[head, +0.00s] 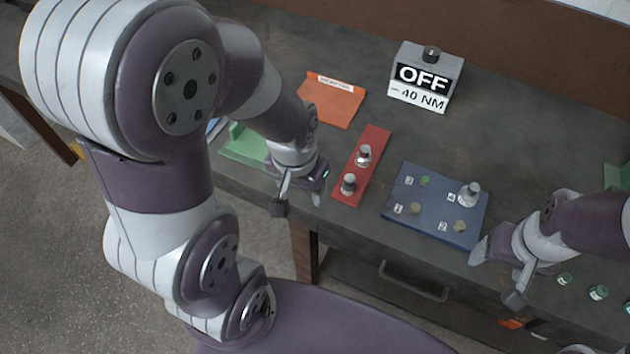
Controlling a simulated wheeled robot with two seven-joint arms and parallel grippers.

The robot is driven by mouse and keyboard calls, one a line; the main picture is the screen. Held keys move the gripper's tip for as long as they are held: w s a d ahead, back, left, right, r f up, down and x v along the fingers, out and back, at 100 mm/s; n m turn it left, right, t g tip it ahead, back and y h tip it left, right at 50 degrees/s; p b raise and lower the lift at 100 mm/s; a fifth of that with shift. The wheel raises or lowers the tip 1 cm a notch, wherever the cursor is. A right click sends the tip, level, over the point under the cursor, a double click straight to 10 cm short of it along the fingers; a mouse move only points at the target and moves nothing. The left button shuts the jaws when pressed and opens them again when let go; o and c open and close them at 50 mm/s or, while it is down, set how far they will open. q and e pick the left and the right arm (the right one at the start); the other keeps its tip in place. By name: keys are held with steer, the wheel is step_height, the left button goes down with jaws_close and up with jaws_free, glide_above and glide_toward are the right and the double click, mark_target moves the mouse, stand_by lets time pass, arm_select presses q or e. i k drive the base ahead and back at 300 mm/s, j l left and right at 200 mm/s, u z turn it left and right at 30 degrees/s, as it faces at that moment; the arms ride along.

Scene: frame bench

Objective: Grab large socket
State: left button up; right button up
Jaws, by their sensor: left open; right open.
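Two silver sockets stand on a red strip (375,140): one at the back (364,154) and one at the front (348,184). Another silver piece (469,193) stands at position 4 on a blue numbered board (400,186). It looks a little bigger than the pair, but I cannot tell for sure which is the large socket. My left gripper (301,197) is open and empty at the bench's front edge, left of the red strip's front socket and apart from it. My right gripper (497,277) is open and empty, in front and right of the blue board.
A box reading OFF and 40 NM (425,78) stands at the back. An orange labelled sheet (332,102) lies behind the red strip. A green item (243,146) is partly hidden by my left arm. Small capped cylinders (598,292) lie at right. A handle (412,283) is below the bench edge.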

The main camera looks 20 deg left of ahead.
mark_target(467, 196)
steer(key=l+z, duration=0.2)
steer(key=z, duration=0.15)
steer(key=i+l+z, duration=0.15)
steer(key=z, duration=0.25)
steer(key=i+l+z, duration=0.1)
steer(key=z, duration=0.25)
